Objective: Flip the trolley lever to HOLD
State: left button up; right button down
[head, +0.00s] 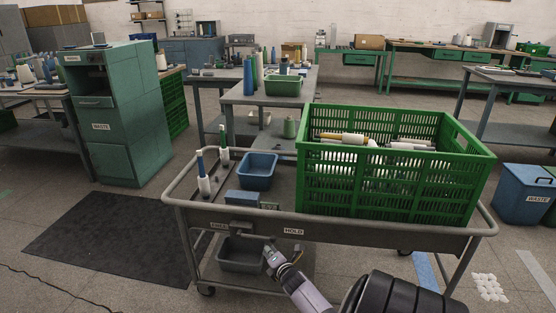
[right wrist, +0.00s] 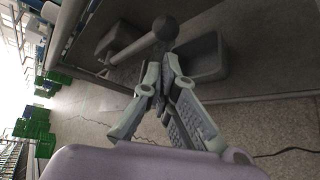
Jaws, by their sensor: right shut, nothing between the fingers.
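The grey trolley (head: 345,228) stands in front of me, with a FREE label (head: 219,225) and a HOLD label (head: 293,231) on its front rail. The lever (head: 243,233) is small in the head view, by the FREE side of the rail. In the right wrist view its bar and round knob (right wrist: 165,28) show clearly. My right gripper (head: 271,252) is shut and empty, just below the rail between the labels. In the right wrist view its fingertips (right wrist: 163,68) are close to the knob; I cannot tell if they touch it. My left gripper is not in view.
A green crate (head: 390,188) with yarn cones fills the trolley's right side. A blue bin (head: 258,171) and cones on pegs (head: 203,178) stand on its left. A grey bin (head: 241,255) sits on the lower shelf. A dark mat (head: 110,240) lies left.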

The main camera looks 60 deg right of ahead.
jog(key=v, duration=0.9)
jog(key=shift+s, duration=0.2)
jog(key=shift+r, duration=0.1)
